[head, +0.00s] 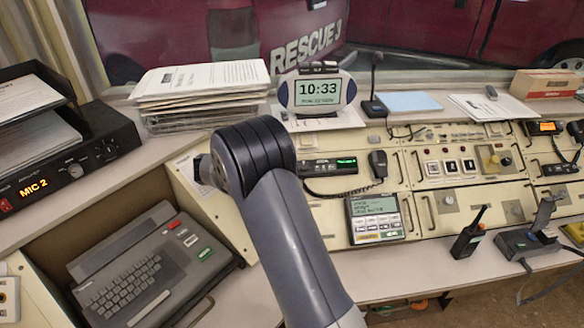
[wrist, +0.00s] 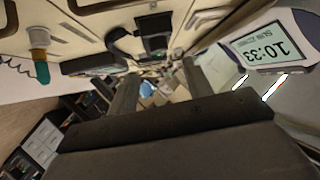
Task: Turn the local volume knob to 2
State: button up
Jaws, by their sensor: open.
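I cannot tell which knob is the local volume knob; no readable label for it shows. In the head view the gripper is mostly hidden behind my arm.
A clock (head: 317,93) reading 10:33 stands on the ledge, near a paper stack (head: 200,85). A typewriter-like keyboard unit (head: 150,265) and a MIC 2 unit (head: 70,160) are at the left. A handheld radio (head: 468,240) stands on the desk at the right.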

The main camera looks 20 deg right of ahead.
jog(key=v, duration=0.3)
jog(key=shift+s+a+r, duration=0.1)
jog(key=shift+a, duration=0.2)
jog(key=p+x, duration=0.1)
jog(key=x, duration=0.9)
jog(key=shift+d, duration=0.35)
jog(key=shift+f, duration=0.25)
jog(key=shift+r, duration=0.1)
